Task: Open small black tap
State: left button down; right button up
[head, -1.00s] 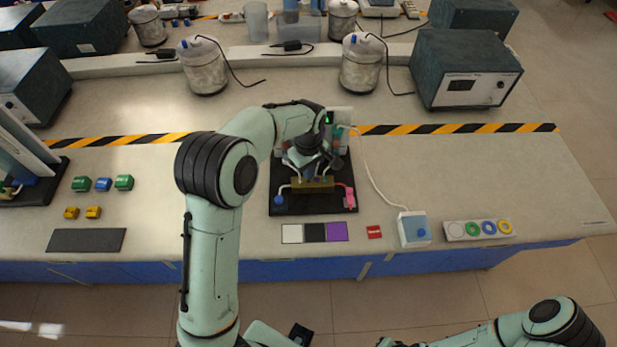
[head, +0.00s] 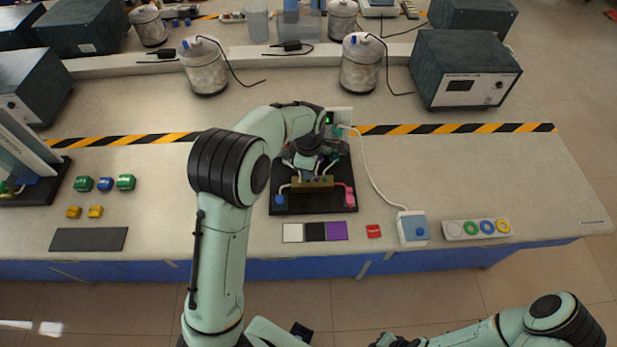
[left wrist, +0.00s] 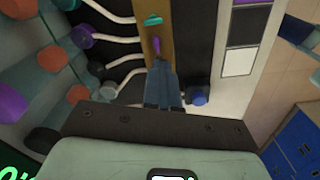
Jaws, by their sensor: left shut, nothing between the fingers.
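A brass manifold (head: 313,183) stands on a dark board (head: 283,205) in the middle of the bench. In the left wrist view the manifold (left wrist: 150,35) carries a green tap (left wrist: 152,20) and a purple tap (left wrist: 157,45). I cannot make out a small black tap; my fingers cover the manifold's near part. My left gripper (left wrist: 162,75) is shut and empty, its fingertips over the manifold close to the purple tap; I cannot tell whether they touch. In the head view my own wrist partly hides the manifold's far side.
White hoses (left wrist: 118,72) run beside the manifold. A blue cap (left wrist: 200,98) is close to my fingers. White, black and purple cards (head: 315,231), a red tag (head: 373,231) and a blue-topped box (head: 413,228) lie in front. The bench to the right is mostly clear.

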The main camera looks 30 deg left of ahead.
pick_arm(q)
jog(key=n, duration=0.1)
jog(key=n+p, duration=0.1)
jog(key=n, duration=0.3)
jog(key=shift+w+r, duration=0.1)
jog(key=shift+r, duration=0.15)
jog(key=shift+n+p, duration=0.3)
jog(key=shift+n, duration=0.2)
jog(key=shift+f+n, duration=0.25)
jog(key=shift+n, duration=0.05)
jog(key=c, duration=1.6)
grip_release()
pick_arm(e)
jog(key=shift+w+r, duration=0.9)
jog(key=shift+r, duration=0.2)
pick_arm(q)
jog(key=shift+r, duration=0.1)
